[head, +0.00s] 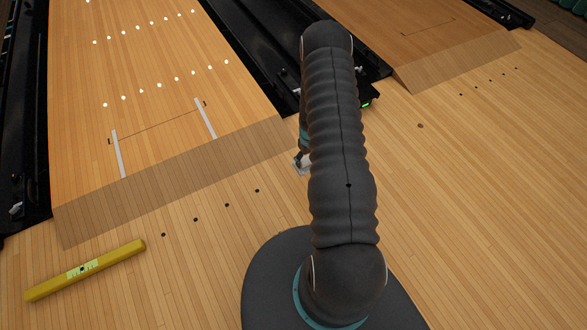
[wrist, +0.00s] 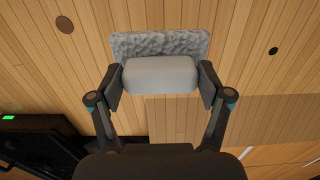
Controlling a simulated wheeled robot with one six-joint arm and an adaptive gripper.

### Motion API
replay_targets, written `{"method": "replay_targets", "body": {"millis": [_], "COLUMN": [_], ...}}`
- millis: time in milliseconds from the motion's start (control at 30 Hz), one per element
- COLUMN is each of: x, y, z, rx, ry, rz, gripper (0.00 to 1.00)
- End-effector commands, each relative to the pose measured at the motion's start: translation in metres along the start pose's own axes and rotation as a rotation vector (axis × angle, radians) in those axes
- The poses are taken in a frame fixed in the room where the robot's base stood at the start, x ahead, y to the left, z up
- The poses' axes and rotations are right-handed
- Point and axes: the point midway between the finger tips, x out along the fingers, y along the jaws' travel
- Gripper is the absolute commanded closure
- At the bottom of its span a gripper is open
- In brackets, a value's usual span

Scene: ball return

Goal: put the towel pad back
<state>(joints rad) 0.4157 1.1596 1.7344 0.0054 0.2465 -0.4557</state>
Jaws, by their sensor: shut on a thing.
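The towel pad (wrist: 160,45) shows in the wrist view as a smooth pale grey block with a wider, rough grey layer beyond it. My gripper (wrist: 160,78) is shut on the smooth block, with one finger against each side. The pad is over the wooden floor; its height above the boards is hard to tell. In the head view my arm hides most of the gripper, and only a small pale bit of the pad (head: 302,168) shows at the arm's left edge.
A yellow bar (head: 115,256) with a label lies on the floor at lower left. A bowling lane (head: 150,90) runs away at upper left, with black gutters beside it. A black unit with a green light (wrist: 20,118) stands near the gripper. The floor at right (head: 480,190) is clear.

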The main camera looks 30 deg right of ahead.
Motion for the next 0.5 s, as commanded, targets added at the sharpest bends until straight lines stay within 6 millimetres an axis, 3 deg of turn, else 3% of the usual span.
{"method": "replay_targets", "body": {"millis": [233, 500], "x": [0.026, 0.038], "y": [-0.037, -0.048], "z": [-0.025, -0.032], "rx": [-0.003, 0.001], "ry": [0.0, -0.001], "rz": [0.0, 0.0], "gripper": [0.5, 0.5]}}
